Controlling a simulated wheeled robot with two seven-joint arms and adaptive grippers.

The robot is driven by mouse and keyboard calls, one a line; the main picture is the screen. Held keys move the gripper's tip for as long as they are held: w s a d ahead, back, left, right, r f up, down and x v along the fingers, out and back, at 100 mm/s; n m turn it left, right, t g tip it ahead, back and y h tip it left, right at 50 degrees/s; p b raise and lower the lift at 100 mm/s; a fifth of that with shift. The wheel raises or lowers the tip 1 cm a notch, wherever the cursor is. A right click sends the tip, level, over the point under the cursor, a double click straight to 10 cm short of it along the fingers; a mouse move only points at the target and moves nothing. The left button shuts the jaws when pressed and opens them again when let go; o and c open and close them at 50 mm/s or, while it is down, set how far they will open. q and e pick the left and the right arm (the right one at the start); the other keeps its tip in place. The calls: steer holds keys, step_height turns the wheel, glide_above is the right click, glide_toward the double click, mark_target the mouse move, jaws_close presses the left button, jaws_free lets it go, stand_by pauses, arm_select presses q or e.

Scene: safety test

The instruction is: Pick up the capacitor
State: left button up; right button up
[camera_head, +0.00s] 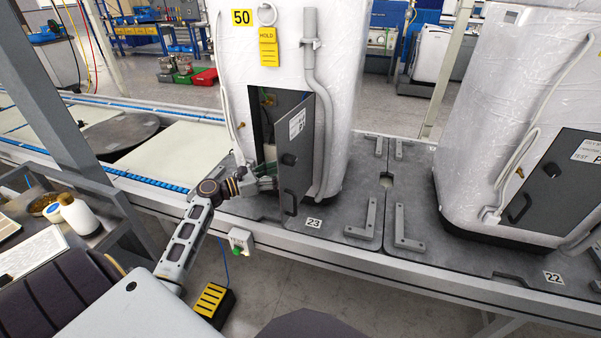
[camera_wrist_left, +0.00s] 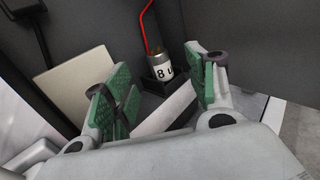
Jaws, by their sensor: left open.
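The capacitor (camera_wrist_left: 163,72) is a small cylinder with a white label reading "8 U" and a red wire at its top. In the left wrist view it stands upright in a dark holder inside a grey compartment. My left gripper (camera_wrist_left: 166,92) is open, its green-padded fingers on either side of the line to the capacitor, nearer the camera and apart from it. In the head view my left gripper (camera_head: 264,180) is at the low opening of the white wrapped unit (camera_head: 230,75), partly behind its open door (camera_head: 297,150). My right gripper is not in view.
The open dark door stands just right of my left gripper. A grey pipe (camera_head: 320,110) runs down the unit beside it. In the wrist view a beige panel (camera_wrist_left: 78,92) is left of the capacitor. Another white unit (camera_head: 490,90) stands right.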

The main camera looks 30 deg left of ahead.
arm_select(q)
steer(key=shift+x, duration=1)
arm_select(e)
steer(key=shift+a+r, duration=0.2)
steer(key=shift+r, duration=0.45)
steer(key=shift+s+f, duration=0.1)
arm_select(q)
steer(key=b+x, duration=0.1)
steer(key=x, duration=0.2)
steer(key=shift+w+f, duration=0.15)
steer(key=shift+w, duration=0.3)
steer(key=shift+w+d, duration=0.2)
steer(key=shift+w, duration=0.15)
steer(key=shift+w+d, duration=0.2)
steer(key=shift+w, duration=0.05)
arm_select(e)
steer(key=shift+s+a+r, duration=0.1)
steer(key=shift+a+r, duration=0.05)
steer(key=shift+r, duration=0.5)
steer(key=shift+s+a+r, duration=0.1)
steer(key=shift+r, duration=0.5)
